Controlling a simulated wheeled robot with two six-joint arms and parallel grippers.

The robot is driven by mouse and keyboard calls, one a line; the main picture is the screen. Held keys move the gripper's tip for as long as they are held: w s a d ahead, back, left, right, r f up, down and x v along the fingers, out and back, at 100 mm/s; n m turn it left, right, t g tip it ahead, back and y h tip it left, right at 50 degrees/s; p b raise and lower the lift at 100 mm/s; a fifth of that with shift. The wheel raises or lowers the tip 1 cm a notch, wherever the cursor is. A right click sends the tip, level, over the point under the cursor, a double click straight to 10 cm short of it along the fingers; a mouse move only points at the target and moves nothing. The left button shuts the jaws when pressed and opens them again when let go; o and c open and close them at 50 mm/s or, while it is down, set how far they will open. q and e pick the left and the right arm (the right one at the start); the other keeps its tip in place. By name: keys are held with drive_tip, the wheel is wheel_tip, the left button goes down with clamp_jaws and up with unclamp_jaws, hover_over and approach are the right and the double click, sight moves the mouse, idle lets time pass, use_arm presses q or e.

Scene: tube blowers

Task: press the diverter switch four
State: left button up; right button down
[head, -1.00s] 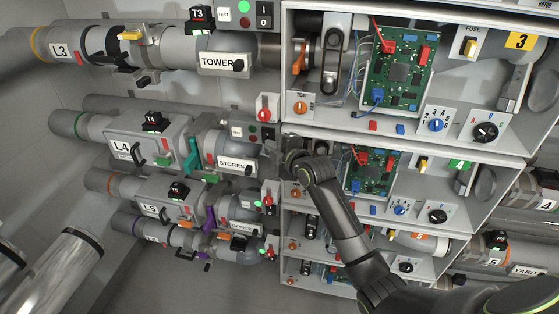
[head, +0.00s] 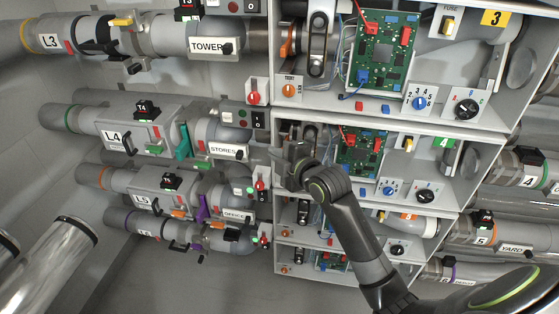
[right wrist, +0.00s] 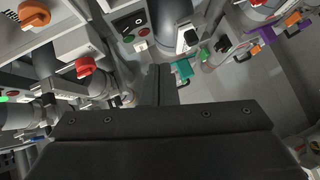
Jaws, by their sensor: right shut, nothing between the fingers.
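Row four is the line with the L4 label (head: 113,138) and the STORES label (head: 224,151). Above STORES is a small panel with round green and red buttons (head: 235,117) and a black rocker switch (head: 258,120) beside them. Which part is the diverter switch is not readable. The right wrist view shows a panel with green and red buttons (right wrist: 129,30) and a dark switch (right wrist: 136,22). My right gripper (head: 283,156) is shut and empty, below and right of the rocker, apart from it. Its fingertips show in the right wrist view (right wrist: 160,72). My left gripper is not in view.
Shelves with circuit boards (head: 364,150) stand right of my gripper; their upright edge is close to it. A red rotary knob (head: 253,97) sits above the row-four panel, another (head: 260,184) below. Pipes fill the left. Grey floor lies open at lower left.

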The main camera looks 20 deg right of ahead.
drive_tip(key=shift+s+d, duration=0.2)
drive_tip(key=shift+s, duration=0.4)
drive_tip(key=shift+f, duration=0.1)
